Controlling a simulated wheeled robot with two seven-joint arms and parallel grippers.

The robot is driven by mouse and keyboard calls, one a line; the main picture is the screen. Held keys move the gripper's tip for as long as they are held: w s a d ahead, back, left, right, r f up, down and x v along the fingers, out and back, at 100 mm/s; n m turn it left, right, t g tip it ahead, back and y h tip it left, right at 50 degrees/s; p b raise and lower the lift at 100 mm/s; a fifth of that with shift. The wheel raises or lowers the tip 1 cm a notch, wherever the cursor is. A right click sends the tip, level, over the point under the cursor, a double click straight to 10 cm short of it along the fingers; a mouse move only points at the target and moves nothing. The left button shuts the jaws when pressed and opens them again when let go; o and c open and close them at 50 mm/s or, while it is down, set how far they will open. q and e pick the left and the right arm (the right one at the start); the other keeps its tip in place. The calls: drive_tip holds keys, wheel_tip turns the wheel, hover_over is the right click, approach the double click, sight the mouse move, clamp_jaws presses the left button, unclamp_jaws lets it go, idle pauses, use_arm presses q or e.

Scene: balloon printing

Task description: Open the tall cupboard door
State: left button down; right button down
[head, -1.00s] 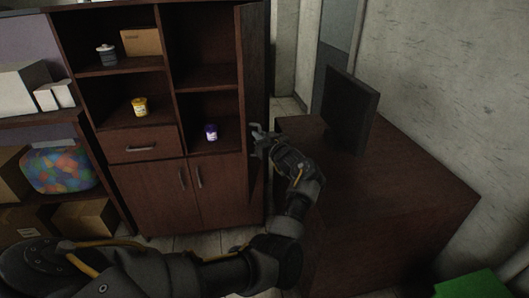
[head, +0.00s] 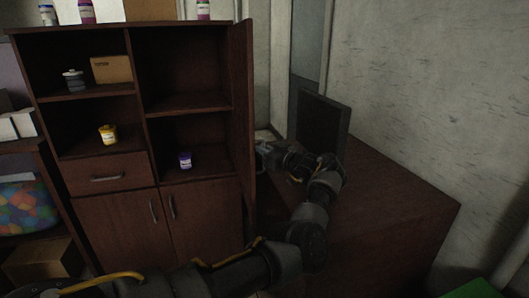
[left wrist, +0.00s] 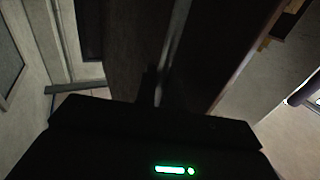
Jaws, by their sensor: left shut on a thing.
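The tall cupboard (head: 140,115) is dark reddish-brown, with open upper shelves, a drawer and two lower doors. Its tall door (head: 242,110) stands swung out at the right side, seen nearly edge-on. My left gripper (head: 262,150) is at the outer right face of this door, around mid-height, and is shut. In the left wrist view, a thin light bar, likely the door handle (left wrist: 174,45), runs down into the dark gripper (left wrist: 157,95). The fingertips are too dark to see their hold clearly. My right gripper is not in view.
A brown desk (head: 385,195) with a black monitor (head: 322,125) stands close right of my left arm. Small jars, a yellow one (head: 108,134) and a purple one (head: 185,160), sit on the cupboard shelves. A shelf with boxes (head: 40,260) is at the left.

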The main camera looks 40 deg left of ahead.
use_arm(q)
drive_tip(key=c, duration=1.6)
unclamp_jaws()
drive_tip(key=shift+w+a, duration=0.1)
